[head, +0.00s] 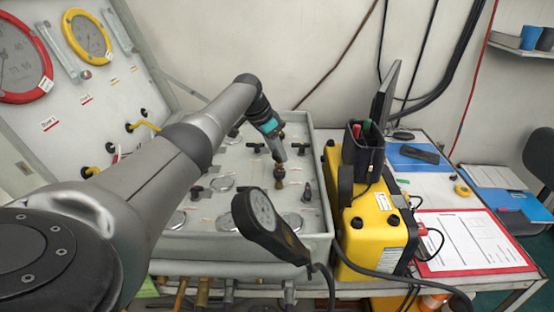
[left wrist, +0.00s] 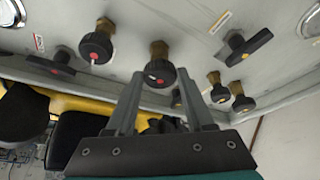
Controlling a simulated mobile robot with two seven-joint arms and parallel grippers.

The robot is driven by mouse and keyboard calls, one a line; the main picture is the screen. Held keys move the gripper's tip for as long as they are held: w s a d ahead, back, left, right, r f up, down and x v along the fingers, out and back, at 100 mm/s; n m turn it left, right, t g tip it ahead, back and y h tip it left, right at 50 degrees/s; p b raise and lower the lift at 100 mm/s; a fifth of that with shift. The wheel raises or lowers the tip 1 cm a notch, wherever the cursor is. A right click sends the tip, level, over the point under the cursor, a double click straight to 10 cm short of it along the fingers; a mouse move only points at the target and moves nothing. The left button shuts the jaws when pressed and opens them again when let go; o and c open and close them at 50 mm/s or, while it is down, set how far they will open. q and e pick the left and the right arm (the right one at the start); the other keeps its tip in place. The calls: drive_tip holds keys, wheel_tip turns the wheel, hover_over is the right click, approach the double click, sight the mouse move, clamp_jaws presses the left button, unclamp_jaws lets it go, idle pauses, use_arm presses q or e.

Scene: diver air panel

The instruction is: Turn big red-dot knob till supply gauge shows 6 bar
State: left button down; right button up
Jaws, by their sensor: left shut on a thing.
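In the left wrist view the black knob with a red dot (left wrist: 155,75) sits on a brass stem between the two fingers of my left gripper (left wrist: 160,82). The fingers are shut on its sides. In the head view my left gripper (head: 279,157) reaches down onto the panel (head: 235,153), over a brass stem (head: 279,171); the knob is mostly hidden there. A black handheld-style gauge (head: 262,211) stands in front of the panel, its face angled and its reading too small to tell. I cannot tell which dial is the supply gauge. My right gripper is not in view.
Another black red-dot knob (left wrist: 97,47) and a T-handle (left wrist: 248,45) are close by. A yellow case (head: 372,232) stands right of the panel. The raised lid carries a red-rimmed gauge (head: 45,84) and a yellow-rimmed gauge (head: 68,30). A hose hangs in front.

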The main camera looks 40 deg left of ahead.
use_arm(q)
drive_tip(key=shift+f+m+h+b, duration=0.1)
drive_tip(key=shift+m+h+b, duration=0.3)
drive_tip(key=shift+m+b, duration=0.9)
drive_tip(key=shift+c, duration=1.4)
unclamp_jaws()
drive_tip(key=shift+a+r, duration=0.1)
drive_tip(key=shift+r, duration=0.1)
drive_tip(key=shift+s+a+r, duration=0.1)
drive_tip(key=shift+s+r, duration=0.1)
drive_tip(key=shift+r, duration=0.35)
drive_tip(key=p+v, duration=0.1)
drive_tip(key=v, duration=1.3)
drive_tip(key=shift+w, duration=0.2)
